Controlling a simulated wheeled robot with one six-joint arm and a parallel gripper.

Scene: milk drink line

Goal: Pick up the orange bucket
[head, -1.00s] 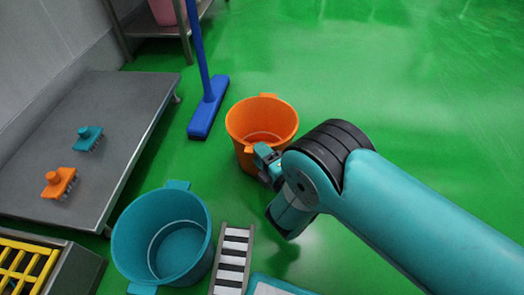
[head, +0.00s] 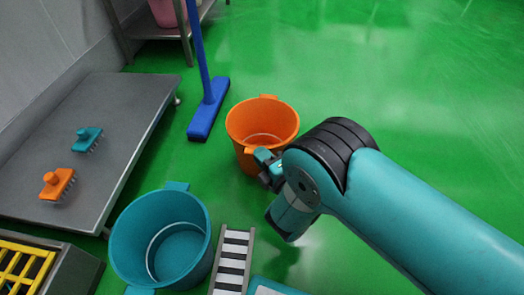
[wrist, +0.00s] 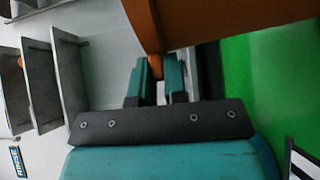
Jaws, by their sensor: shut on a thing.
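The orange bucket (head: 240,131) stands upright and empty on the green floor, near the middle of the head view. A small tab handle sticks out from its near rim. My gripper (head: 262,158) is at this near side, shut on the bucket's tab. In the wrist view the two teal fingers (wrist: 159,78) have a strip of orange between them. The bucket's orange wall (wrist: 225,22) fills the top there. My wrist hides part of the bucket's lower right side.
A teal bucket (head: 119,245) stands at the front left, beside a striped grey strip (head: 233,262). A low grey table (head: 110,120) with a teal brush and an orange brush is at left. A blue broom (head: 207,112) stands behind. The floor at right is clear.

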